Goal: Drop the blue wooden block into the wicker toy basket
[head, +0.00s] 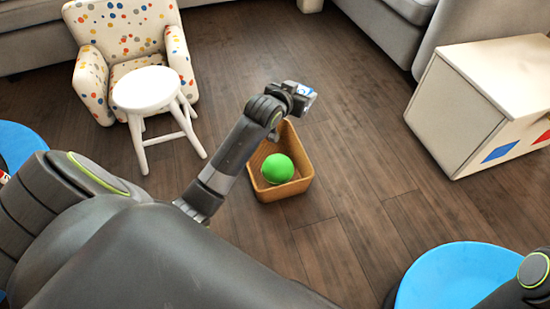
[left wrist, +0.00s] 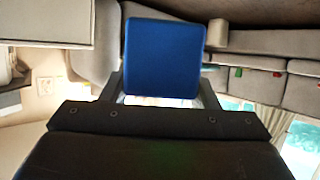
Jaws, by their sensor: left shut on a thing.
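The blue wooden block (left wrist: 165,57) fills the upper middle of the left wrist view, held between the two fingers of my left gripper (left wrist: 162,92). In the head view my left gripper (head: 303,96) is shut on it, in the air; only a small bluish patch shows at its tip. The wicker toy basket (head: 304,184) stands on the floor in the middle of the head view. The gripper appears just beyond the basket's far right edge in the picture; its exact height is unclear. A green ball (head: 278,168) lies in the basket. My right gripper is out of view.
A white stool (head: 148,90) and a dotted armchair (head: 120,35) stand at upper left. A white cabinet (head: 465,110) stands at right, near a grey sofa (head: 385,25). Blue round surfaces show at lower right (head: 455,275) and left (head: 18,140). The floor around the basket is clear.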

